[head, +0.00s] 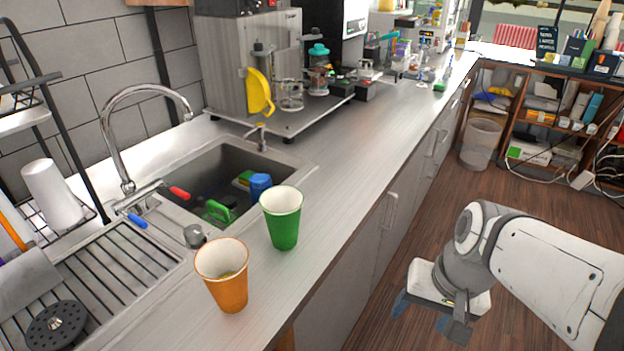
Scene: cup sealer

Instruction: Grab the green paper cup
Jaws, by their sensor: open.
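The green paper cup (284,228) stands upright on the counter in the head view, at the right front corner of the sink. Its white inside shows from above. An orange paper cup (225,284) stands close to it, nearer and to the left, with something yellowish inside. My gripper (428,318) is at the lower right, beyond the counter's front edge and over the floor. It is well to the right of the green cup and apart from it. Its fingers are open and point downward, with nothing seen between them.
The sink (221,166) with a tap (125,140) and loose items lies behind the green cup. A drainboard (110,275) is at the left. A large metal machine (240,65) and other appliances stand farther back. The counter (370,150) right of the cup is clear.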

